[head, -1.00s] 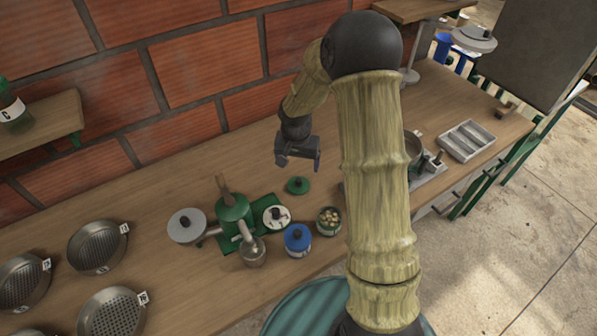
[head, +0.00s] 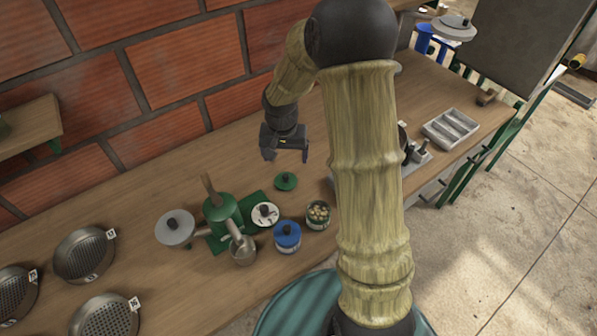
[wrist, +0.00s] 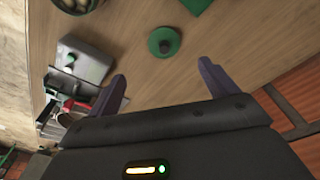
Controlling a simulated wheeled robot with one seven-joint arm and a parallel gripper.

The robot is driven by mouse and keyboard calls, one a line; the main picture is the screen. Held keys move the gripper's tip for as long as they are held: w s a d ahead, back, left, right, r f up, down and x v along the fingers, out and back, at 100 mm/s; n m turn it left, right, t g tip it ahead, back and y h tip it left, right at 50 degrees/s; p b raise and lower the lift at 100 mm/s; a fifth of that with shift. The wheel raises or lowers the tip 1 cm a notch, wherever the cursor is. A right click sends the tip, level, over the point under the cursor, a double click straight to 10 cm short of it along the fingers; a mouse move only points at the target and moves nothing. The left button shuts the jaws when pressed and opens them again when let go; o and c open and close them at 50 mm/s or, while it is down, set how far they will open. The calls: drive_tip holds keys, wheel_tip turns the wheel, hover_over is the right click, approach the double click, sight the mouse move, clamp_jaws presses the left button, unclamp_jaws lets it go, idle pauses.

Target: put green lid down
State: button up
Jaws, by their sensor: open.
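The green lid (head: 286,181) lies flat on the wooden table with its dark knob up, behind the open jar of pale pieces (head: 318,214). In the wrist view the lid (wrist: 164,41) shows beyond the fingertips, roughly between their lines, and apart from them. My gripper (head: 286,154) hangs above the table behind the lid. Its two fingers (wrist: 162,85) are spread and nothing is between them.
A blue-lidded jar (head: 287,236), a round white-topped item (head: 265,214) and a green pulper (head: 222,218) stand left of the open jar. Several sieves (head: 84,254) lie at the left. A grey divided tray (head: 450,128) lies at the right. The brick wall (head: 172,137) bounds the back.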

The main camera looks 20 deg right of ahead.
drive_tip(key=s+r+n, duration=0.2)
drive_tip(key=s+r, duration=0.1)
drive_tip(key=s, duration=0.6)
drive_tip(key=s+r+n+t, duration=0.1)
drive_tip(key=s+r, duration=0.3)
drive_tip(key=s, duration=0.5)
drive_tip(key=shift+d+n+y, duration=0.25)
drive_tip(key=shift+n+y, duration=0.05)
drive_tip(key=shift+n, duration=0.4)
drive_tip(key=shift+w, duration=0.1)
drive_tip(key=shift+d+r+p, duration=0.25)
drive_tip(key=shift+r+p, duration=0.85)
drive_tip(key=shift+p, duration=0.05)
drive_tip(key=shift+c, duration=0.5)
